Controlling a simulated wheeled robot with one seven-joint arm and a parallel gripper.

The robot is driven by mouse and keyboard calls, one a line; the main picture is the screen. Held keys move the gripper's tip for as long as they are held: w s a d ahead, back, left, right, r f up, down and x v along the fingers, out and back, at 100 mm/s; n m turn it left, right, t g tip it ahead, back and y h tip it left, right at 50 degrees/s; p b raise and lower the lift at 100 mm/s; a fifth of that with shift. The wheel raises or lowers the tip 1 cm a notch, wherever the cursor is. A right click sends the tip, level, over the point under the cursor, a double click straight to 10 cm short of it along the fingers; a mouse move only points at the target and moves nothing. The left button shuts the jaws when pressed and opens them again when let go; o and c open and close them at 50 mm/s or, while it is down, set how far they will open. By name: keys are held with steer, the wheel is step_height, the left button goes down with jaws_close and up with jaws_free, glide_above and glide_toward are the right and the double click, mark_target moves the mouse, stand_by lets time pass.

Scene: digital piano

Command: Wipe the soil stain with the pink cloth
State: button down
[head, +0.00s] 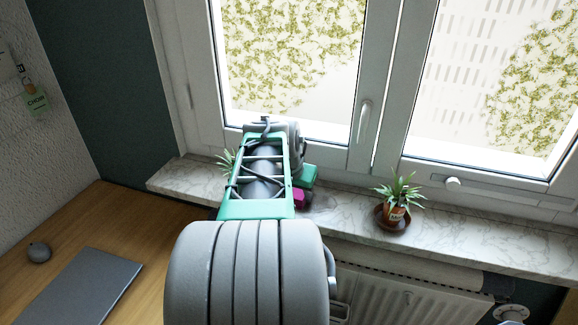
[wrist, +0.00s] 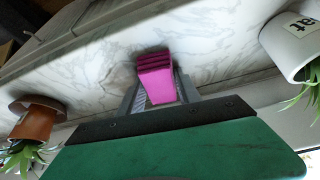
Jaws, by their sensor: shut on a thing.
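The pink cloth (wrist: 155,80) is folded into a small block. My gripper (wrist: 157,90) is shut on it, with a finger on each side. The cloth is over the marble windowsill (wrist: 90,70); whether it touches the sill I cannot tell. In the head view the cloth (head: 299,198) shows just below my green gripper (head: 303,182), left of a potted plant. No soil stain can be clearly made out; a dark patch beside the cloth could be stain or shadow, and my arm hides part of the sill.
A plant in a terracotta pot (head: 396,214) stands on a brown saucer (head: 381,221) to the right. A white pot (wrist: 292,45) is at the right of the wrist view. The window (head: 300,60) closes off the back. A radiator (head: 390,297) lies below the sill.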

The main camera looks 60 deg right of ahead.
steer(key=shift+w+a+f, duration=0.1)
steer(key=shift+w, duration=0.3)
step_height(320, 180, up, 4)
steer(key=shift+s+f+p, duration=0.15)
steer(key=shift+p, duration=0.85)
steer(key=shift+r+p, duration=0.5)
steer(key=shift+r, duration=0.25)
steer(key=shift+r+p, duration=1)
steer(key=shift+r, duration=0.55)
